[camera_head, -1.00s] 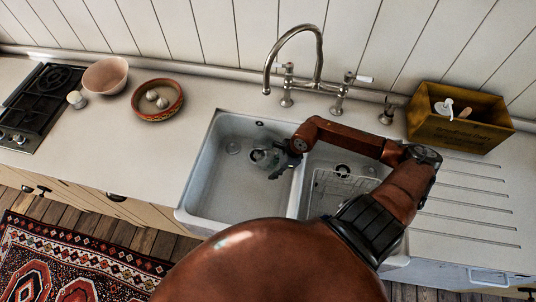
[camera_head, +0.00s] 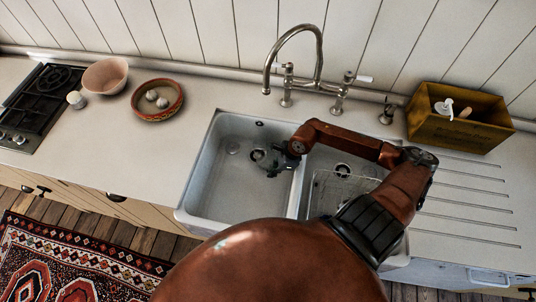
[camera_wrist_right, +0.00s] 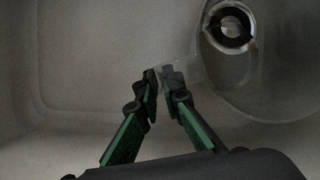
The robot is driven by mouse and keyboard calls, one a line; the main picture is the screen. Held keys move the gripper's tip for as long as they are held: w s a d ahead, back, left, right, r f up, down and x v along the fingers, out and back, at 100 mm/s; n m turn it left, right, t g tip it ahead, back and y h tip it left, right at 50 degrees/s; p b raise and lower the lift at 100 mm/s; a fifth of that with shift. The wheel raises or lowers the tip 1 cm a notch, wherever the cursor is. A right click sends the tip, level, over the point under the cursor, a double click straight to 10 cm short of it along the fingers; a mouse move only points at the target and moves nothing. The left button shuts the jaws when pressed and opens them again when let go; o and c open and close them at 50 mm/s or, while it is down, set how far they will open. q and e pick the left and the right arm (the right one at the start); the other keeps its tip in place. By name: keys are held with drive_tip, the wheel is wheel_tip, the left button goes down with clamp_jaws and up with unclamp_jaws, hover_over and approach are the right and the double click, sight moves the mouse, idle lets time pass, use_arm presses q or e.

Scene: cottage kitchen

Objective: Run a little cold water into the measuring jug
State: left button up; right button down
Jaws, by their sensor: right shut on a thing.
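The measuring jug (camera_wrist_right: 245,92) is clear and shows in the right wrist view as a faint round outline, with a round drain behind it. My right gripper (camera_wrist_right: 160,76) is shut on the jug's handle. In the head view the right gripper (camera_head: 275,170) is low in the left basin (camera_head: 217,185), near its drain, and the jug is hard to make out there. The steel tap (camera_head: 319,48) stands behind the sink, its spout curving down at the left, with white-tipped levers. I see no water stream. My left gripper is out of view.
The right basin holds a wire rack (camera_head: 331,190). A wooden box (camera_head: 460,130) stands on the right counter. A patterned bowl (camera_head: 157,115) with pale items, a pink bowl (camera_head: 106,75) and the hob (camera_head: 42,100) are at left. My right arm crosses the basin divider.

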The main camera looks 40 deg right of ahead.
drive_tip(key=shift+w+r, duration=0.1)
drive_tip(key=shift+r, duration=0.15)
idle(0.5)
